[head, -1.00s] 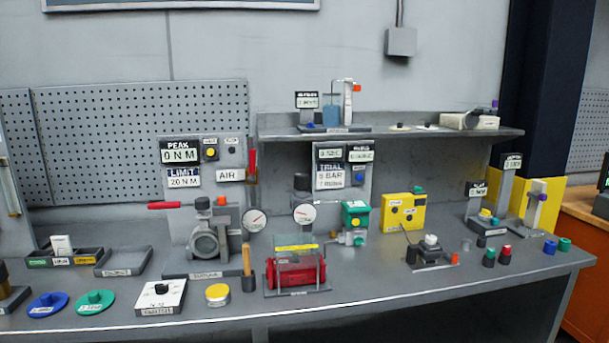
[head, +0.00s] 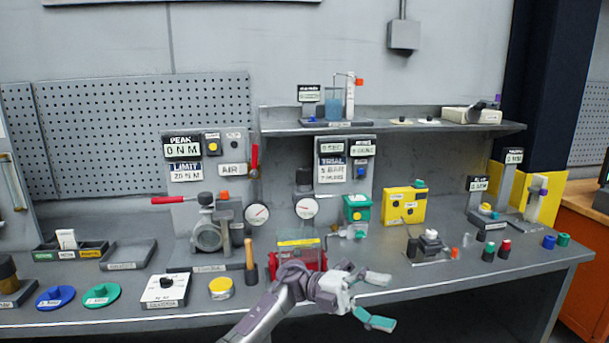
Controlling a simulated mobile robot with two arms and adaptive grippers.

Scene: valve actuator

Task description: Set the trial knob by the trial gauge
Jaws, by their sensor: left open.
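The trial panel (head: 332,168), reading "TRIAL" and "5 BAR", stands at the back middle of the bench. A round white gauge (head: 306,208) is at its lower left, its reading too small to tell. A dark knob-like cylinder (head: 303,178) sits just above this gauge; I cannot tell for sure that it is the trial knob. My left gripper (head: 377,299) is open and empty over the bench's front edge, right of the red box and well in front of the gauge. My left arm hides part of the red box. My right gripper is not in view.
The red box (head: 318,257) stands between my arm and the gauge. A green-topped unit (head: 356,208) and a yellow box (head: 404,206) are right of the gauge. Another gauge (head: 257,215) is to its left. A shelf (head: 460,128) runs above.

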